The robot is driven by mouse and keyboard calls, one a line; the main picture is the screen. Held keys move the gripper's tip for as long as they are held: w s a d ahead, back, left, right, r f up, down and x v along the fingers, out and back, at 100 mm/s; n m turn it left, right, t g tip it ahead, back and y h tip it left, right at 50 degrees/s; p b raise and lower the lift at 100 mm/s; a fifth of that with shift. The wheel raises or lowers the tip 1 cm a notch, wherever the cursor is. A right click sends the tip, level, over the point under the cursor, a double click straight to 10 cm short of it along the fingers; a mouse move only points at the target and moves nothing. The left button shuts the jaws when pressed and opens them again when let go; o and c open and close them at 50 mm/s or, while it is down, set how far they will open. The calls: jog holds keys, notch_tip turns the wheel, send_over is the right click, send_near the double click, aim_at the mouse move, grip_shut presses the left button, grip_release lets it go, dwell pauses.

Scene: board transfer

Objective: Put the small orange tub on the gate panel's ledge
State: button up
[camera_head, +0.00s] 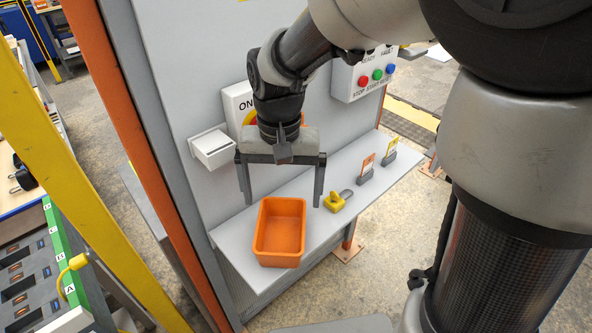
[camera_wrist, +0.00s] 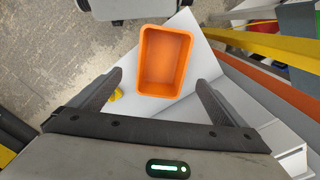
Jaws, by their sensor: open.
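The small orange tub (camera_head: 280,232) stands upright on the grey ledge (camera_head: 330,232) of the gate panel (camera_head: 210,60), near the ledge's left end. It looks empty. My gripper (camera_head: 283,203) is open above and behind the tub, its two fingers apart and pointing down, with nothing between them. In the wrist view the tub (camera_wrist: 165,62) lies beyond the open fingertips (camera_wrist: 158,80), apart from them. The ledge's light surface (camera_wrist: 205,65) shows around it.
A yellow padlock-like piece (camera_head: 334,202) lies on the ledge right of the tub, with two small tag stands (camera_head: 367,170) farther right. A white box (camera_head: 212,148), a switch and a button box (camera_head: 362,80) project from the panel. A yellow post (camera_head: 90,180) stands left.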

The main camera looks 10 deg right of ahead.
jog(key=s+d+r+n+t, duration=0.2)
jog(key=s+d+r+t, duration=0.3)
jog(key=s+d+r, duration=0.5)
jog(key=shift+s+d+r, duration=0.15)
jog(key=shift+s+r, duration=0.35)
jog(key=shift+s, duration=0.05)
